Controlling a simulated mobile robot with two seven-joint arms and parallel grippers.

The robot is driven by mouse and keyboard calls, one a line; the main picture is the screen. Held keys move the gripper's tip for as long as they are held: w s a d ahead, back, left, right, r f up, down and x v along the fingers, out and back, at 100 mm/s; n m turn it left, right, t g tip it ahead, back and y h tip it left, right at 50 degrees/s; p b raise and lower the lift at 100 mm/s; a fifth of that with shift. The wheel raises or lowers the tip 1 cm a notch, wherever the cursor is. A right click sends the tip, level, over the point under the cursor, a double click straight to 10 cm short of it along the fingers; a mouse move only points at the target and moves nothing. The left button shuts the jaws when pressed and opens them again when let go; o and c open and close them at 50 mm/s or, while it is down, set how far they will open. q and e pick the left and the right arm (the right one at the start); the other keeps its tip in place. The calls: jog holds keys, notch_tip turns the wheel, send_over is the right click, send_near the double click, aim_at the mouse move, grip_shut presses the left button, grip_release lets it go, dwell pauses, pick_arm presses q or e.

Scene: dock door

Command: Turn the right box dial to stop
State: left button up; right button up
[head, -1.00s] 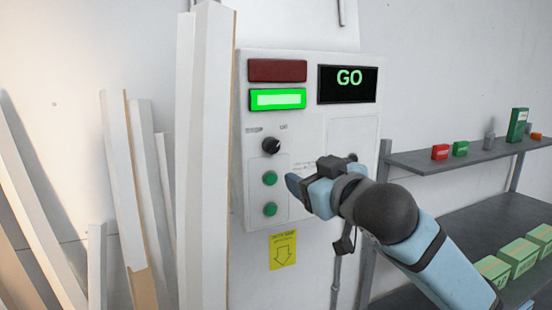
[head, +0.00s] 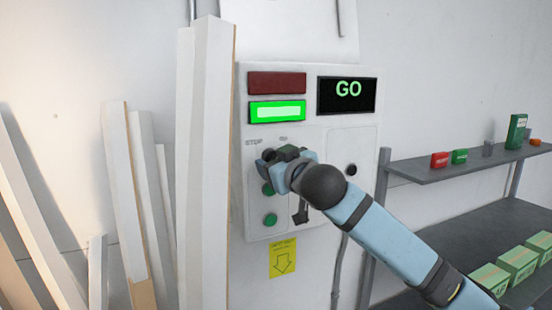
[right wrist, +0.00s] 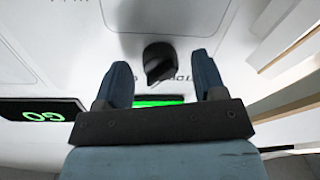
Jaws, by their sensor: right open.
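The control box (head: 310,130) hangs on the wall, and its screen (head: 347,95) reads GO. The black dial (right wrist: 158,62) shows in the right wrist view, ahead of and between the fingertips; contact cannot be told. In the head view the dial is largely hidden by my right gripper (head: 272,160), below the STOP label (head: 254,142) and GO label (head: 283,138). The right gripper also shows in the wrist view (right wrist: 163,75), open with its fingers on either side of the dial. My left gripper is not in view.
The green lamp (head: 277,111) is lit below a dark red lamp (head: 277,82). Green buttons (head: 270,220) sit below the dial. A small black knob (head: 351,170) is on the box's right panel. White boards (head: 205,180) lean close on the left; shelves (head: 420,170) stand right.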

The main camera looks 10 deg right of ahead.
jog(key=shift+w, duration=0.2)
jog(key=c, duration=0.9)
